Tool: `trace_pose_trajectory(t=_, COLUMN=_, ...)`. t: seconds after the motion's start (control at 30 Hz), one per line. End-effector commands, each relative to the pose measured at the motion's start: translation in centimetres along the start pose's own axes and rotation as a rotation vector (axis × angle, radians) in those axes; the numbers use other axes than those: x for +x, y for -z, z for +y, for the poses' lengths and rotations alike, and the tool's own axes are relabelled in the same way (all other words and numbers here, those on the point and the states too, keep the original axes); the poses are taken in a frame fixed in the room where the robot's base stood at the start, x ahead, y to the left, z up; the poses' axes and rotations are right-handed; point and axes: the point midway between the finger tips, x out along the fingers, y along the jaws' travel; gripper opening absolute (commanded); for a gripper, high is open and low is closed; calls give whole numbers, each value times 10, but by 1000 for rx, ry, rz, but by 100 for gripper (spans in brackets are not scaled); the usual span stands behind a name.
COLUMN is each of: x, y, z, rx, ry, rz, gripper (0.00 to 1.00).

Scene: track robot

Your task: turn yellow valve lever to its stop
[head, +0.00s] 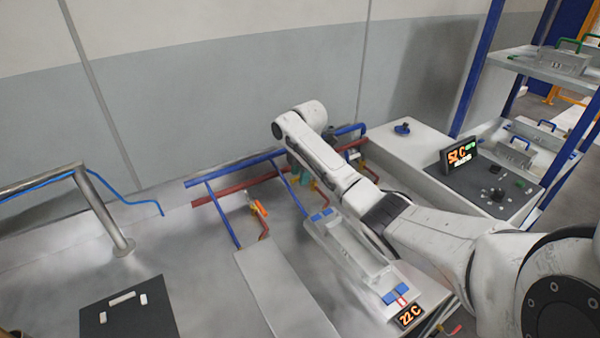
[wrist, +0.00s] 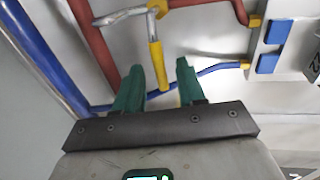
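The yellow valve lever (wrist: 156,60) shows in the wrist view, hanging down from a yellow valve fitting (wrist: 158,9) on a pipe. My gripper (wrist: 159,68) is open, with its two green fingers apart, one on each side of the lever's free end in the picture. A gap shows between the lever and each finger; I cannot tell how deep the lever sits between them. In the head view my gripper (head: 296,168) is at the pipes behind the bench, mostly hidden by my arm. The yellow lever cannot be made out clearly there.
Red pipes (wrist: 95,42) and a blue pipe (wrist: 45,62) run beside the fingers in the wrist view. A thin blue line (wrist: 215,71) passes behind them. An orange lever (head: 258,208) is left of my gripper. A grey box (head: 345,250) stands below my arm.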

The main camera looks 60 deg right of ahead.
Motion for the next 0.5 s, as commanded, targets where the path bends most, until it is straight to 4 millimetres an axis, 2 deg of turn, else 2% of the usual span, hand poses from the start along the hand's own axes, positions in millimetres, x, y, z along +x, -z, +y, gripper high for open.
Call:
trace_pose_trajectory(t=0.17, x=0, y=0, z=0, rx=-1, ry=0, rz=0, gripper=39)
trace_pose_trajectory(t=0.5, x=0, y=0, z=0, rx=0, ry=0, rz=0, gripper=6)
